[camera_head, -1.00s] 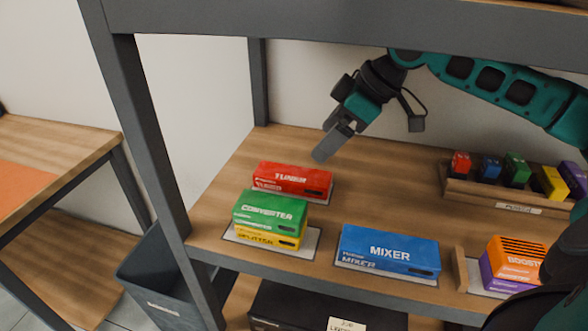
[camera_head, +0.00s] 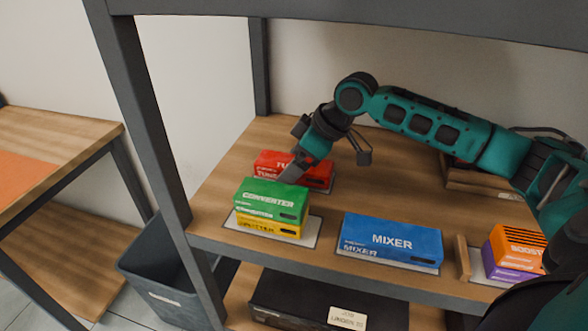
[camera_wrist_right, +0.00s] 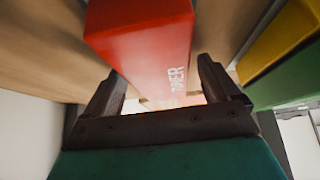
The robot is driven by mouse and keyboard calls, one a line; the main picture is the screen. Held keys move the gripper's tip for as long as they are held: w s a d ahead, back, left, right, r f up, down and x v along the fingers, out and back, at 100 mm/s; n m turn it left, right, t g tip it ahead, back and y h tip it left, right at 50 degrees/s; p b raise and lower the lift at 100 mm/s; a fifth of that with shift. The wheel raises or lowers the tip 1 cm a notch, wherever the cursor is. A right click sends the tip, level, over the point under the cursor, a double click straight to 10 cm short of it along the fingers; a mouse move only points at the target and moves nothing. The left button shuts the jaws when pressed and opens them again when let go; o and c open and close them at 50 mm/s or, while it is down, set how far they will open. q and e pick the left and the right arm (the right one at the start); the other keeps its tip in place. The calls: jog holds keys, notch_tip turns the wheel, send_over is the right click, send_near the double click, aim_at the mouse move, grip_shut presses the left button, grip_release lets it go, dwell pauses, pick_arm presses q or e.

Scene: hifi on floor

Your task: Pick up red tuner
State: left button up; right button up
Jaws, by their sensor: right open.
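The red tuner box (camera_head: 318,172) lies on the wooden shelf, behind the green converter box (camera_head: 272,199). My right gripper (camera_head: 293,170) is low in front of the tuner and hides part of its label. In the right wrist view, the tuner (camera_wrist_right: 140,35) extends between the two fingers of the right gripper (camera_wrist_right: 165,85). The fingers are spread apart and open, one on each side of the box; contact cannot be told. My left gripper is not in view.
The green box sits on a yellow splitter box (camera_head: 268,228) close to the gripper. A blue mixer box (camera_head: 390,242) lies to the right, and orange and purple boxes (camera_head: 515,245) farther right. A shelf post (camera_head: 150,120) stands at left; a bin (camera_head: 165,275) is below.

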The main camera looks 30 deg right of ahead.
jog(key=shift+c, duration=0.3)
jog(key=c, duration=1.2)
